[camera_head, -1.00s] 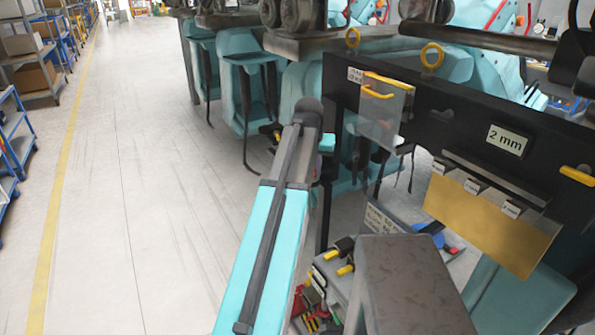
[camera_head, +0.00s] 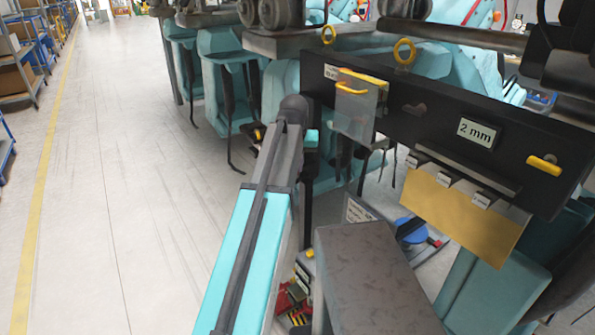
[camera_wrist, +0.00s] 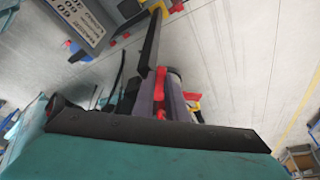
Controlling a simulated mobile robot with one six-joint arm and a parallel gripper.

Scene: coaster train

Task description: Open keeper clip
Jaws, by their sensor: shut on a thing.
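The task's keeper clip cannot be picked out with certainty. In the head view a yellow handle (camera_head: 350,88) sits on a clear panel (camera_head: 355,118) at the left end of a black plate (camera_head: 420,107), and another yellow handle (camera_head: 544,166) sits at its right end. My gripper (camera_wrist: 148,55) shows in the wrist view as dark, narrow parts beside grey and red parts. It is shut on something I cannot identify. The head view does not show its jaws clearly. My teal arm link runs up from the lower edge.
A brass-coloured sheet (camera_head: 460,215) hangs below the plate, beside a "2 mm" label (camera_head: 477,133). A grey block (camera_head: 370,270) stands in the lower foreground. Teal seats (camera_head: 220,90) stand behind. Open floor (camera_head: 120,200) lies to the left.

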